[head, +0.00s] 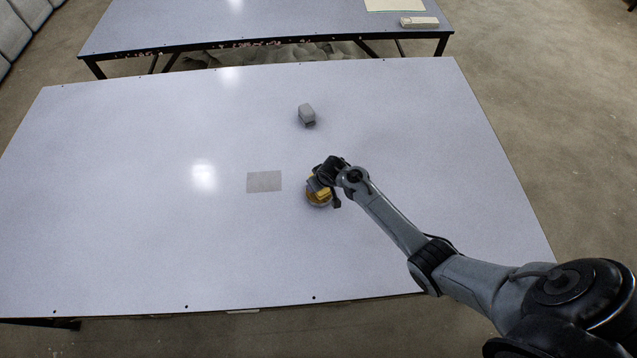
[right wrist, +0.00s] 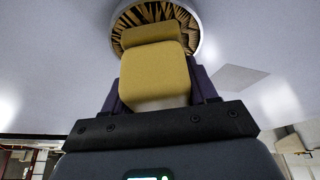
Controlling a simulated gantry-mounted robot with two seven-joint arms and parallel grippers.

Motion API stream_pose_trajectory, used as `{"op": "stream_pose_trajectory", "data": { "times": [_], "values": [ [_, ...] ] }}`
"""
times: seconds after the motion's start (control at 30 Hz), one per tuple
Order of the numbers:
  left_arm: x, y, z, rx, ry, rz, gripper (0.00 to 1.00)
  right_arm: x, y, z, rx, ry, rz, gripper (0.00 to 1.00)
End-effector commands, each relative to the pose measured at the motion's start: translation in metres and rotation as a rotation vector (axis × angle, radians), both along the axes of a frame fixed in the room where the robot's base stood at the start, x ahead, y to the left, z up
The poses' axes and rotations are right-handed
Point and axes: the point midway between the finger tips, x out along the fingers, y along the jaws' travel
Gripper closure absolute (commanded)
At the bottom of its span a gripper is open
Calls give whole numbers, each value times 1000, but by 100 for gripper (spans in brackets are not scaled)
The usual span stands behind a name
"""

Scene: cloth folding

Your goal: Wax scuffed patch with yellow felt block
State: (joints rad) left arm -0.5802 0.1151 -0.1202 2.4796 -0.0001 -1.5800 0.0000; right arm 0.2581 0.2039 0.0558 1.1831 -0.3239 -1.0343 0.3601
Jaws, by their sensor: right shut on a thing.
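The yellow felt block (right wrist: 155,72) sits between the two fingers of my right gripper (right wrist: 158,88), which is shut on it. In the head view my right gripper (head: 321,187) and the yellow block (head: 322,194) are over a round dish (head: 316,203) with a pale rim. In the right wrist view the dish (right wrist: 196,42) has a dark, golden-brown streaked inside just beyond the block. I cannot tell whether the block touches it. The scuffed patch (head: 264,182), a grey rectangle on the table, lies left of the dish; it also shows in the right wrist view (right wrist: 240,77). My left gripper is not in view.
A grey block (head: 307,115) stands farther back on the pale table (head: 120,190). The table's left side is clear. A second table (head: 290,15) behind holds a pale sheet (head: 393,5) and a light block (head: 419,22).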

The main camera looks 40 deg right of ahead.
Motion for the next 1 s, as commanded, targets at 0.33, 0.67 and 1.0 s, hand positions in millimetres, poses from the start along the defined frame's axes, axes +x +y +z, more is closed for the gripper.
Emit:
{"op": "stream_pose_trajectory", "data": {
  "times": [0.33,0.67,1.0],
  "values": [
    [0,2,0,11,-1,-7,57,0,0,0,0,0,0,67],
    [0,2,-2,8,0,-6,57,0,0,-4,0,0,0,67],
    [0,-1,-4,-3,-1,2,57,0,0,-8,0,0,0,67]
  ]
}}
